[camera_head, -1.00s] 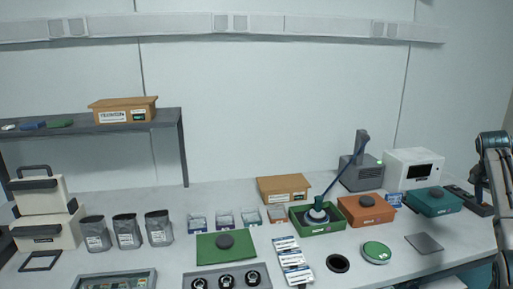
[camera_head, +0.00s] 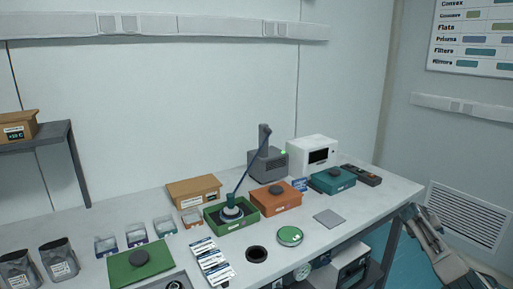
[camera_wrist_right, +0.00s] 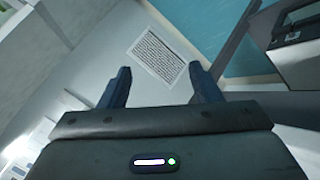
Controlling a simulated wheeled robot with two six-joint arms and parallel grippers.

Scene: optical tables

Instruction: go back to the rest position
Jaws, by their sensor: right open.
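My right gripper (camera_wrist_right: 160,88) is open in the right wrist view, with its two dark fingers apart and nothing between them. Beyond the fingers a white vent panel with dark slats (camera_wrist_right: 158,57) shows. In the head view my right arm (camera_head: 440,245) is at the lower right, beside the table's right end and off the tabletop. My left gripper is not in view.
The white table (camera_head: 340,245) holds a green tray (camera_head: 238,222), an orange box (camera_head: 275,197), a teal box (camera_head: 332,181), a white device (camera_head: 313,152) and several small boxes. A shelf (camera_head: 62,135) stands at left. Equipment fills the space under the table.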

